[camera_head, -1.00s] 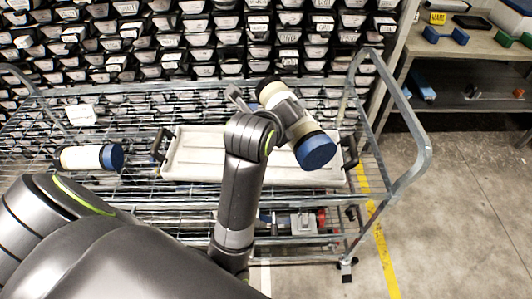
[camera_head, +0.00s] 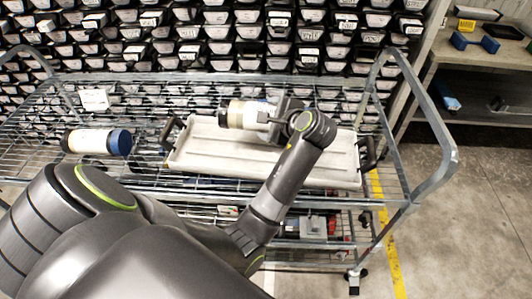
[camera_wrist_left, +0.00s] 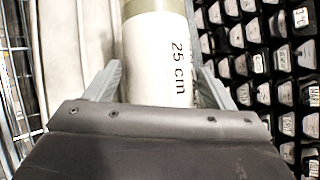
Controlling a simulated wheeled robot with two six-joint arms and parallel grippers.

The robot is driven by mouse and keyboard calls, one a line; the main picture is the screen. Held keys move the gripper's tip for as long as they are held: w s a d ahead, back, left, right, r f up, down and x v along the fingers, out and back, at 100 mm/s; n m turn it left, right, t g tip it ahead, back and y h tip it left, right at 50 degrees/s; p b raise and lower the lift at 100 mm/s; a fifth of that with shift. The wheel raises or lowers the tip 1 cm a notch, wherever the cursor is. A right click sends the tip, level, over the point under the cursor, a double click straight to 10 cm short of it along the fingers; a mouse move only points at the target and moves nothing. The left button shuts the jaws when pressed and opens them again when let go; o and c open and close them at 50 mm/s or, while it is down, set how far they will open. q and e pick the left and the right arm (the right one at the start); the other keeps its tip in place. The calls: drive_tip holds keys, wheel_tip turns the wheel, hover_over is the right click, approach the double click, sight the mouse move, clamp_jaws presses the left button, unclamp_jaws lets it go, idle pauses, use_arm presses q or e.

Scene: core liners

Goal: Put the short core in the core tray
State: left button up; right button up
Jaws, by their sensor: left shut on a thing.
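My left gripper (camera_head: 284,117) is shut on a white core (camera_head: 249,115) marked "25 cm", with a tan end band. The gripper covers the core's right part in the head view. In the left wrist view, the core (camera_wrist_left: 160,55) sits between my two fingers (camera_wrist_left: 157,88). The held core lies left to right over the back part of the pale core tray (camera_head: 215,158). Whether it touches the tray is unclear. A second white core (camera_head: 88,141) with a blue right end and dark left end lies left of the tray. My right gripper is out of view.
The tray, with dark end handles, stands on a wire-mesh trolley (camera_head: 420,190) with raised tubular ends. Racks of labelled core boxes (camera_head: 200,50) fill the back. A shelf (camera_head: 480,95) is at the right. Mesh between the second core and the tray is mostly clear.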

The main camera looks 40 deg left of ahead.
use_arm(q)
wheel_tip(320, 180, down, 5)
drive_tip(key=shift+a+f, duration=0.1)
drive_tip(key=shift+f, duration=2.2)
drive_tip(key=o, duration=2.1)
drive_tip(key=shift+s+f, duration=0.1)
drive_tip(key=shift+f, duration=0.1)
drive_tip(key=shift+c, duration=0.2)
drive_tip(key=shift+r, duration=0.15)
